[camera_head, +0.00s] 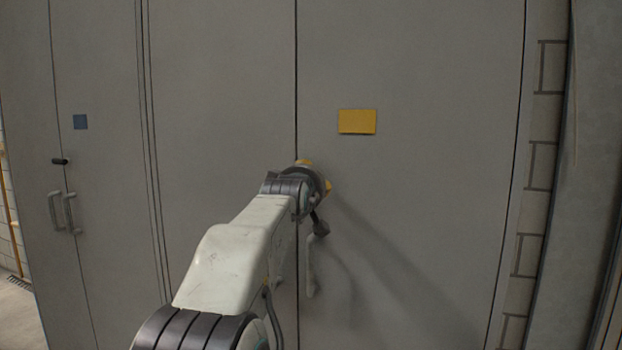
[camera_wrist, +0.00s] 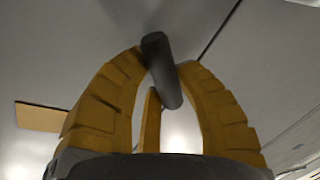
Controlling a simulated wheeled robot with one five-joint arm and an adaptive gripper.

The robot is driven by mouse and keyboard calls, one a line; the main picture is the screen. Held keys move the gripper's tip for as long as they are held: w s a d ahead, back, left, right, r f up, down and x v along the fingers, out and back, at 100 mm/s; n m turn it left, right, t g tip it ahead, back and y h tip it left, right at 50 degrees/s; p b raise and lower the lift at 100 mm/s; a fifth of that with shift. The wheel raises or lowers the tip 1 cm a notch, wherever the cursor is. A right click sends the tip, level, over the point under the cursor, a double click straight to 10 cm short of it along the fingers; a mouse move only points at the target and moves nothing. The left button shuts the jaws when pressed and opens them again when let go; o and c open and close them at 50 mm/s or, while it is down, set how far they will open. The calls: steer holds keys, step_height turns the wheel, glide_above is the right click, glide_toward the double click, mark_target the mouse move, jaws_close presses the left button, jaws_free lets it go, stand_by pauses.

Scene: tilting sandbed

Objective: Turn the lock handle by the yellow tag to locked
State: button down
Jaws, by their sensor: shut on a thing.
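The yellow tag (camera_head: 357,121) is on the grey right-hand door, above and right of my gripper (camera_head: 317,174). It shows at the left edge of the wrist view (camera_wrist: 38,117). In the wrist view, the dark grey lock handle (camera_wrist: 161,75) sits between the yellow fingertips of my gripper (camera_wrist: 162,62), which is shut on it. The handle looks like a short bar, near upright and slightly tilted in that view.
A door seam (camera_head: 297,80) runs beside my gripper. At the left, another cabinet has a blue tag (camera_head: 80,122), a dark lock handle (camera_head: 60,161) and pull handles (camera_head: 69,212). A wall stands at the right.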

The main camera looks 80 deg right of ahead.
steer(key=shift+s+f, duration=0.1)
steer(key=shift+f, duration=0.1)
steer(key=c, duration=1.1)
jaws_free()
steer(key=shift+s+d, duration=0.1)
steer(key=shift+c, duration=0.2)
steer(key=o, duration=0.3)
steer(key=shift+r, duration=0.15)
steer(key=a, duration=1.2)
steer(key=shift+w+r, duration=0.3)
steer(key=shift+r, duration=0.15)
